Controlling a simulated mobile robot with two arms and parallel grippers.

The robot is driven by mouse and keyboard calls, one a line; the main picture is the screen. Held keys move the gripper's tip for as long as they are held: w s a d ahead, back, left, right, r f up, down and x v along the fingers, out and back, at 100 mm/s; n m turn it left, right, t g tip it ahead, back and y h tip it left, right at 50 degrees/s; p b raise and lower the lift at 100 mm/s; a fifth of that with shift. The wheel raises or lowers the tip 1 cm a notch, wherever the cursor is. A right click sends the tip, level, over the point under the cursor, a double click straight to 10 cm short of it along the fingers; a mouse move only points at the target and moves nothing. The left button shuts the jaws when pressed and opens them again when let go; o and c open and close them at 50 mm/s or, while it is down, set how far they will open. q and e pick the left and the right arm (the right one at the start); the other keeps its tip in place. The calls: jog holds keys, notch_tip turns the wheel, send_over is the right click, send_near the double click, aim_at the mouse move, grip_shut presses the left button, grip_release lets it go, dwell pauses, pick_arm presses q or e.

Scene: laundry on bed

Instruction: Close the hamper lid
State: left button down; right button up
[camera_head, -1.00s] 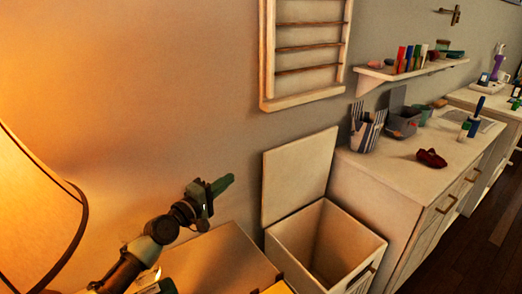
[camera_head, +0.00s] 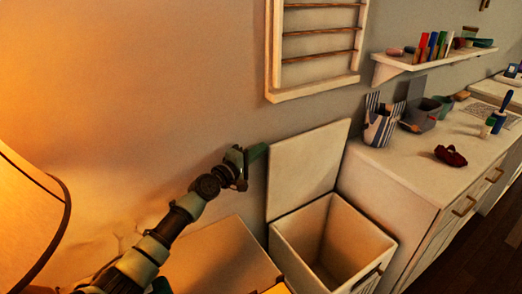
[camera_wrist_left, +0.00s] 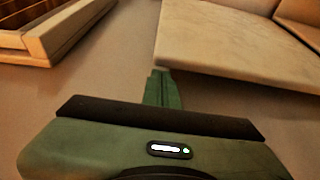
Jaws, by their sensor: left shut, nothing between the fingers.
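The white hamper (camera_head: 283,248) stands against the wall, left of the white cabinet. Its lid (camera_head: 309,168) is open and upright, leaning back by the wall, and the inside of the box looks empty where I can see it. My left gripper (camera_head: 256,153) is shut and empty, just left of the lid's upper left edge and apart from it in the head view. In the left wrist view, my shut green fingers (camera_wrist_left: 162,88) point toward the wall, with the pale lid panel (camera_wrist_left: 235,45) to the right. My right gripper is not in view.
A white cabinet (camera_head: 390,180) with bins and a dark red item (camera_head: 450,156) stands right of the hamper. A wall rack (camera_head: 316,90) hangs above the lid. A lamp shade (camera_head: 25,225) is at the left. A wooden surface (camera_head: 225,262) lies below my left arm.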

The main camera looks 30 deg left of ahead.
pick_arm(q)
jog(key=shift+w+d, duration=0.1)
jog(key=shift+w, duration=0.3)
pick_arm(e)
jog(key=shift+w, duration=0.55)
